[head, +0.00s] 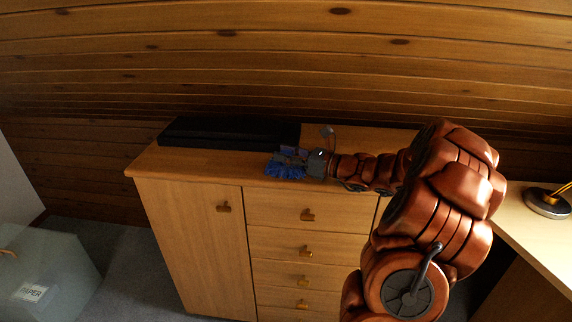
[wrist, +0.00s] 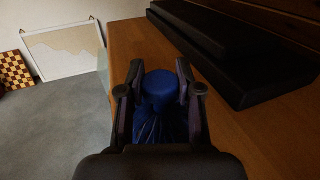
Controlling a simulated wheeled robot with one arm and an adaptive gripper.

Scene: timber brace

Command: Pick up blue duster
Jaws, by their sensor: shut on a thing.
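The blue duster (head: 286,171) is on top of the wooden cabinet (head: 160,160), near its front edge, in the head view. In the wrist view the blue duster (wrist: 158,88) sits between the two fingers, with its round blue end toward the far side and its fluffy part nearer the palm. My gripper (head: 292,158) reaches in from the right and is shut on the duster. It also shows in the wrist view (wrist: 157,80). I cannot tell whether the duster still touches the cabinet top. The fingers hide part of its sides.
A long black box-like object (head: 225,133) lies along the back of the cabinet top, close behind my gripper. A desk (head: 535,222) with a lamp base (head: 547,203) stands at the right. A pale bin labelled "PAPER" (head: 60,270) stands on the floor at the left.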

